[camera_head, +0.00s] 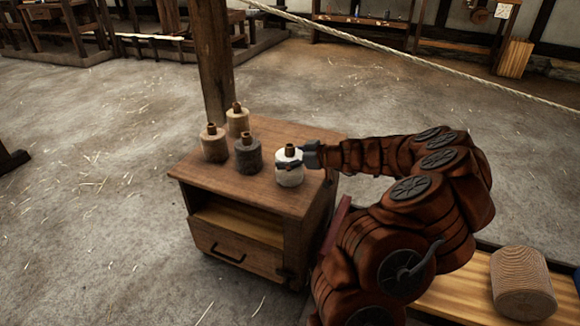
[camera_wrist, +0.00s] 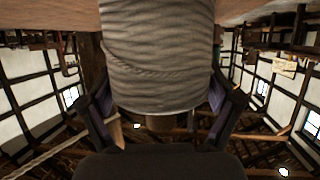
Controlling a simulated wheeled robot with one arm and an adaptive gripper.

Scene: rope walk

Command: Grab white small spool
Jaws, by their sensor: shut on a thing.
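The white small spool (camera_head: 289,172) stands upright on the right part of the wooden cabinet top (camera_head: 235,187), with its brown core showing at the top. My gripper (camera_head: 290,163) reaches in from the right and is shut around the white spool. In the wrist view the spool (camera_wrist: 158,60) fills the upper middle, upside down in the picture, with a finger of my gripper (camera_wrist: 160,105) on each side of it. The spool appears to rest on the cabinet top.
A dark grey spool (camera_head: 248,158), a tan spool (camera_head: 214,148) and a yellowish spool (camera_head: 237,122) stand to the left on the same cabinet. A wooden post (camera_head: 211,60) rises behind it. A rope (camera_head: 400,52) crosses behind. A big rope coil (camera_head: 522,284) sits at lower right.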

